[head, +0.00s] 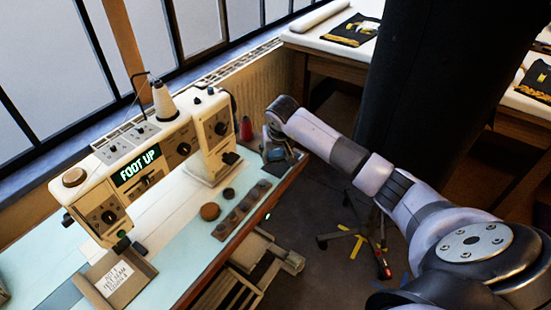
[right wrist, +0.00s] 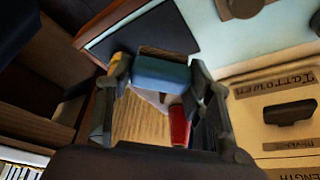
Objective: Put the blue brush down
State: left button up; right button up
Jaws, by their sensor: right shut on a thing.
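My right gripper (head: 275,143) is over the far right corner of the sewing table (head: 230,240). In the right wrist view my right gripper (right wrist: 155,78) is shut on the blue brush (right wrist: 162,75), a blue block held crosswise between the two fingertips. A brown strip shows along its far side. A dark mat (right wrist: 110,45) lies behind the brush at the table corner. I cannot tell whether the brush touches it. In the head view the gripper largely hides the brush. My left gripper is not in view.
A cream sewing machine (head: 150,165) stands left of the gripper. A red cone (head: 246,128) is close behind the gripper and also shows in the right wrist view (right wrist: 180,126). A strip of dark discs (head: 240,212) lies nearer along the table's right edge. A cardboard tray (head: 117,283) is front left.

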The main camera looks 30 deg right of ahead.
aim_at(276, 159)
jog(key=shift+f, duration=1.35)
jog(key=shift+f, duration=0.15)
jog(key=o, duration=1.1)
jog(key=shift+o, duration=0.2)
jog(key=shift+r, duration=0.2)
jog(key=shift+r, duration=0.35)
jog(key=v, duration=1.1)
